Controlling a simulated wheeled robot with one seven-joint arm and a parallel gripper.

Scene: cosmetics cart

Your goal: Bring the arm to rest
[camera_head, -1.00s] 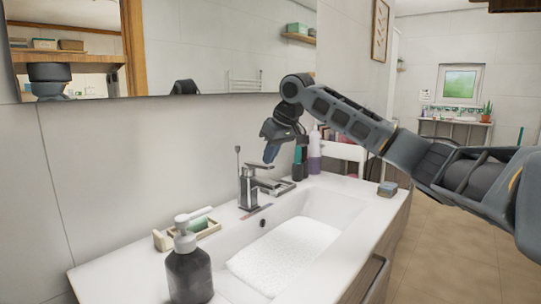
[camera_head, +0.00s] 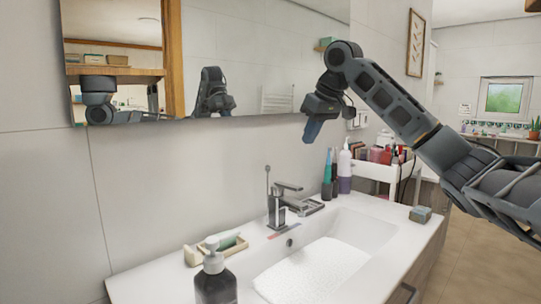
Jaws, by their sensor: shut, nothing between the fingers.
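My arm reaches in from the right side of the head view and bends down at its wrist. My gripper (camera_head: 312,131) points downward in the air, above and behind the faucet (camera_head: 284,205), near the wall under the mirror. It is shut and holds nothing. It is clear of the sink counter and touches nothing that I can see.
Below is a white sink counter (camera_head: 150,287) with a dark soap bottle (camera_head: 215,284), a small tray (camera_head: 197,256) and a small box (camera_head: 420,214). A white cart (camera_head: 373,171) holds cosmetics. A mirror (camera_head: 250,55) hangs on the wall.

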